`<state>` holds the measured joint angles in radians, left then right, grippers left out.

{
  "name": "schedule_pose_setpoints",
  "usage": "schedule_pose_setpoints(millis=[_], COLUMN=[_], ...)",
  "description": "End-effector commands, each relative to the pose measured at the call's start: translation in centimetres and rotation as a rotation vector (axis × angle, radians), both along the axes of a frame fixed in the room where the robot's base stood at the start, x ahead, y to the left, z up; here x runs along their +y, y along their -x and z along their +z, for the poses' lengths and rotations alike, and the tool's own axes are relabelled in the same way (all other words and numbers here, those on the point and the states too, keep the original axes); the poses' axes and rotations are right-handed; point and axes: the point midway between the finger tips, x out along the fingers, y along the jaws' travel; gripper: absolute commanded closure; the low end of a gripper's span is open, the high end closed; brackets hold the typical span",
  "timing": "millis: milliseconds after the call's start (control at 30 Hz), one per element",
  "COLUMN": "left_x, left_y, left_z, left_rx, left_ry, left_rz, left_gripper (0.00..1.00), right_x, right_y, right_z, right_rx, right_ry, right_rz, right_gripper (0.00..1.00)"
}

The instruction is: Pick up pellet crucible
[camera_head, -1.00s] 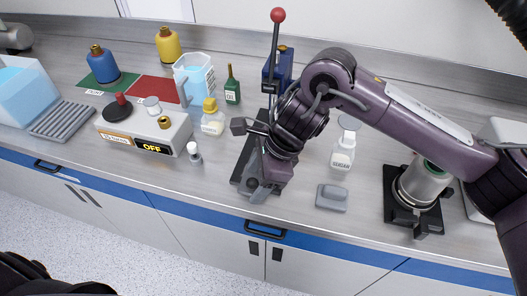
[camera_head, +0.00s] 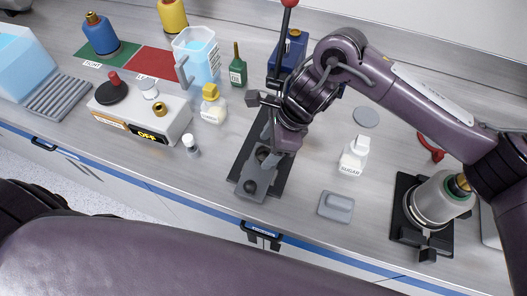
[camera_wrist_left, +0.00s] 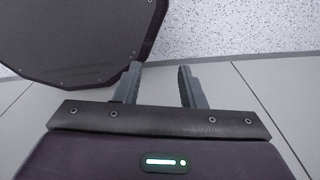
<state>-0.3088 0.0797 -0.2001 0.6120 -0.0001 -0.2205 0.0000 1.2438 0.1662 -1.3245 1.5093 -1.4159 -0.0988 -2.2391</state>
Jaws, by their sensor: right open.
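I cannot surely single out the pellet crucible. Small round dark parts (camera_head: 250,186) show on the grey plate of the pellet press (camera_head: 240,176), which has a red-knobbed lever (camera_head: 289,4). My right gripper (camera_head: 266,168) points down over this press, open; its fingertips are hard to tell from the plate, and its wrist hides part of the press. No held object shows in it. My left gripper (camera_wrist_left: 160,86) shows in the left wrist view, its two fingers apart and nothing between them, over the floor and cabinet fronts.
A white control box (camera_head: 150,117) reading OFF and a small vial (camera_head: 191,146) stand left of the press. The sugar bottle (camera_head: 353,158), a grey block (camera_head: 336,206) and a metal vessel (camera_head: 437,200) on a black stand are to the right. The counter's front edge is close.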

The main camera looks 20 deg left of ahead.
Motion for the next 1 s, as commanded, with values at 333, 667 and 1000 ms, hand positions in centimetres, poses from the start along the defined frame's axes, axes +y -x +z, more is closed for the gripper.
schedule_pose_setpoints(millis=[333,667,1000], left_x=[-0.1,-0.2,-0.1], left_y=[-1.3,-1.8,-1.1], left_z=[2.4,2.4,2.3], left_rx=[-0.018,-0.026,-0.017], left_ry=[0.002,0.003,0.002], left_rz=[0.000,0.001,0.000], left_gripper=[0.64,0.64,0.64], right_x=[1.3,1.3,1.3], right_y=[0.2,0.1,0.1], right_z=[-3.6,-3.7,-3.7], right_rx=[0.000,-0.002,-0.002], right_ry=[0.001,0.000,0.000], right_rz=[-0.001,-0.001,-0.001], right_gripper=[0.38,0.55,0.86])
